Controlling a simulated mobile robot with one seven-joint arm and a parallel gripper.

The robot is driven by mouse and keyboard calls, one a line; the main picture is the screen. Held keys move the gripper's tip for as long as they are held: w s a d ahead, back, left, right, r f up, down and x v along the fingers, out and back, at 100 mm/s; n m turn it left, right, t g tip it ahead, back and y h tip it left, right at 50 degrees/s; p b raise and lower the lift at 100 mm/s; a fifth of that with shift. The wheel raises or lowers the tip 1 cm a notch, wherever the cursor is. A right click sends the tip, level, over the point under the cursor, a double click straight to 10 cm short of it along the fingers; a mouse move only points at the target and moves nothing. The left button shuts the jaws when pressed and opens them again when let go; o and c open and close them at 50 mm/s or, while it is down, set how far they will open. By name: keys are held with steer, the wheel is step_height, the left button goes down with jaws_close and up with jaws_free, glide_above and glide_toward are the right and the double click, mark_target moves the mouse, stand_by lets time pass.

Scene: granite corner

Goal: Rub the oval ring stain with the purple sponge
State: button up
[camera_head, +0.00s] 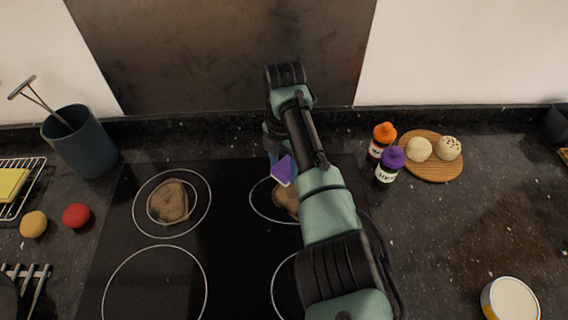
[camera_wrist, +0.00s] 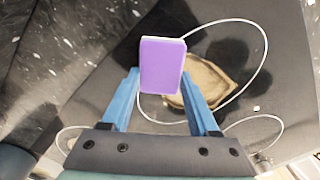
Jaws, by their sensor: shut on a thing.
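The purple sponge (camera_head: 283,170) has a pale edge and is held by my gripper (camera_wrist: 161,74). In the wrist view the sponge (camera_wrist: 163,65) sits between the two blue fingertips. A brown stain (camera_wrist: 204,85) lies on the cooktop, partly behind the sponge and the right finger. In the head view this stain (camera_head: 284,201) is partly hidden by my arm. The sponge appears just beyond it; whether it touches the cooktop I cannot tell. A second brown stain (camera_head: 173,202) lies inside the left rear burner ring. Neither outline is clear enough to tell which is the oval ring.
An orange-capped bottle (camera_head: 381,141) and a purple-capped bottle (camera_head: 389,166) stand right of the cooktop, beside a wooden board (camera_head: 437,172) with two buns. A dark utensil pot (camera_head: 82,142), a red ball-like item (camera_head: 76,216) and a yellow one (camera_head: 33,224) are left. A can (camera_head: 510,300) stands front right.

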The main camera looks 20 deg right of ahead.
steer(key=shift+f, duration=0.25)
steer(key=shift+s+r, duration=0.1)
steer(key=shift+r, duration=0.05)
steer(key=s+p, duration=0.1)
steer(key=p, duration=0.1)
steer(key=shift+s+a+r+p, duration=0.1)
steer(key=shift+s+p, duration=0.05)
steer(key=shift+p, duration=0.25)
steer(key=s+p, duration=0.1)
steer(key=p, duration=0.1)
steer(key=s+p, duration=0.1)
steer(key=p, duration=0.1)
steer(key=shift+s+a, duration=0.25)
steer(key=shift+a, duration=0.05)
steer(key=shift+s, duration=0.1)
